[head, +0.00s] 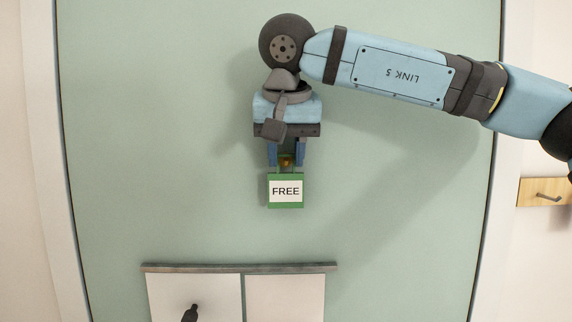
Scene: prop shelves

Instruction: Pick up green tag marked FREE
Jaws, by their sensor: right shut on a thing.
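The green tag (285,205) has a white label reading FREE and hangs upright in front of the pale green panel, in the middle of the head view. My right gripper (287,160) comes down from above and is shut on the upper part of the tag. Its blue fingers stand on either side of the tag's top, where a small brownish spot shows. The lower part of the tag and its label are in plain sight. My left gripper is not in view.
Below the tag is a grey ledge (200,268) with white panels under it, one with a dark peg-like thing (190,313). A wooden block with a hook (545,192) is on the wall at the right. The green panel (150,150) is bare at the left.

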